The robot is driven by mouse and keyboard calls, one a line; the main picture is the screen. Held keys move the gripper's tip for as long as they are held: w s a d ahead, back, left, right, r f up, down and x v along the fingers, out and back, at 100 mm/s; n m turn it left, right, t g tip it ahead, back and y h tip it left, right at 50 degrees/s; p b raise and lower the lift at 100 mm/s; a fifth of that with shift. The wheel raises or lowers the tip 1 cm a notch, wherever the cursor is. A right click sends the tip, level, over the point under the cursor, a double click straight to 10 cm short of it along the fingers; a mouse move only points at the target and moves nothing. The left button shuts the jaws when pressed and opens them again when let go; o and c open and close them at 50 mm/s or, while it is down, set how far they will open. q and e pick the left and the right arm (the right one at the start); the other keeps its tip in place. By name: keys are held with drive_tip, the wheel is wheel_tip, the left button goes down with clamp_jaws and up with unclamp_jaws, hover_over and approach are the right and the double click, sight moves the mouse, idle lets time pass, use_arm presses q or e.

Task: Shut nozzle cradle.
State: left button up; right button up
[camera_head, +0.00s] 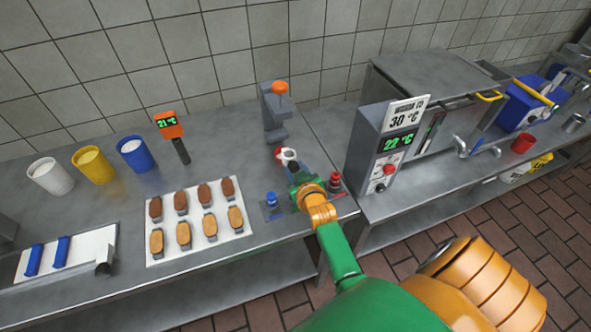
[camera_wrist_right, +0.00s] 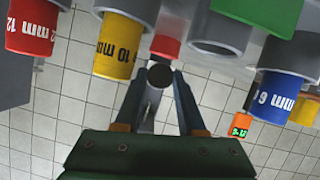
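The nozzle cradle (camera_head: 274,215) is a low dark grey rack near the counter's front edge, largely covered by my right arm in the head view. A blue nozzle (camera_head: 271,200) stands to the left of my right gripper (camera_head: 300,181) and a red nozzle (camera_head: 335,182) to its right. The right wrist view is upside down and shows red (camera_wrist_right: 32,30), yellow (camera_wrist_right: 117,45) and blue (camera_wrist_right: 275,95) nozzles in grey holders. There my right gripper (camera_wrist_right: 160,78) has its fingers apart, with a dark round knob (camera_wrist_right: 160,75) between or just beyond the tips; contact is unclear. My left gripper is out of view.
A tray of brown and tan biscuits (camera_head: 240,223) lies left of the cradle. A grey stand with an orange knob (camera_head: 281,88) is behind it. A machine with a 22 °C display (camera_head: 399,142) stands to the right. White, yellow and blue cups (camera_head: 135,154) are at the left.

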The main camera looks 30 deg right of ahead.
drive_tip(key=shift+f, duration=0.1)
clamp_jaws()
idle(0.9)
